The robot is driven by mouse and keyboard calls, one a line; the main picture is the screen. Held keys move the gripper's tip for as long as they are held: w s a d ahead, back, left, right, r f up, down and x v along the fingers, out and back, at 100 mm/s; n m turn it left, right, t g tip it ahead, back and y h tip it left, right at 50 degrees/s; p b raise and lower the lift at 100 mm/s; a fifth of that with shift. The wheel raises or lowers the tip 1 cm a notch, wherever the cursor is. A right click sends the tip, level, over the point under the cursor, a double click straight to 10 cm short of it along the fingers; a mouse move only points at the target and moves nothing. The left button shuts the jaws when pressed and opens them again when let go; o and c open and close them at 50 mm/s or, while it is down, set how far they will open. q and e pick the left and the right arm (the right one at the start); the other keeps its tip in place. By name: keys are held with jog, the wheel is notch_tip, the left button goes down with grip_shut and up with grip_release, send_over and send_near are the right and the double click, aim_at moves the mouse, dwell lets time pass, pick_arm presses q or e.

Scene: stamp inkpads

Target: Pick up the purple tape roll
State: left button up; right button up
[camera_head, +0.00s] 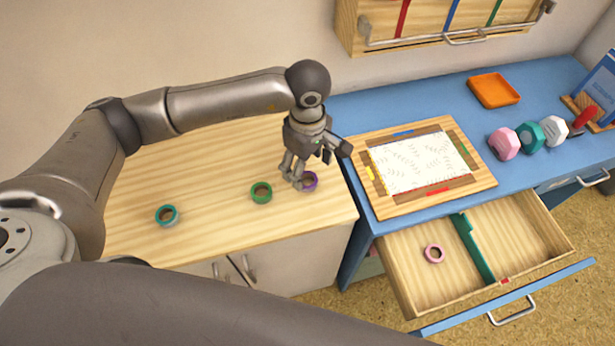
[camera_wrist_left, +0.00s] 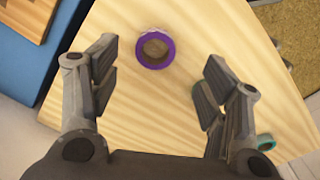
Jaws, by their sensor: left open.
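The purple tape roll (camera_head: 310,181) lies flat on the light wooden counter, near its right end. In the head view my left gripper (camera_head: 297,179) is just above and to the left of it and hides part of it. In the left wrist view the purple tape roll (camera_wrist_left: 154,50) lies ahead of the open fingers, between their lines but beyond the tips. My left gripper (camera_wrist_left: 158,82) is open and empty. My right gripper is not in view.
A green tape roll (camera_head: 261,192) and a teal tape roll (camera_head: 167,215) lie on the counter to the left. A blue desk (camera_head: 450,95) stands to the right with a wooden board (camera_head: 385,208). An open drawer (camera_head: 400,265) holds a pink tape roll (camera_head: 434,253).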

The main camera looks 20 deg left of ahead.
aim_at(310, 179)
pick_arm(q)
jog(key=shift+f, duration=0.3)
jog(key=f, duration=0.1)
jog(key=f+p, duration=0.1)
jog(key=f, duration=0.1)
jog(key=f+p, duration=0.1)
jog(key=f, duration=0.1)
jog(key=shift+w+d, duration=0.1)
jog(key=shift+d, duration=0.2)
jog(key=shift+f, duration=0.15)
jog(key=shift+c, duration=0.2)
jog(key=c, duration=0.8)
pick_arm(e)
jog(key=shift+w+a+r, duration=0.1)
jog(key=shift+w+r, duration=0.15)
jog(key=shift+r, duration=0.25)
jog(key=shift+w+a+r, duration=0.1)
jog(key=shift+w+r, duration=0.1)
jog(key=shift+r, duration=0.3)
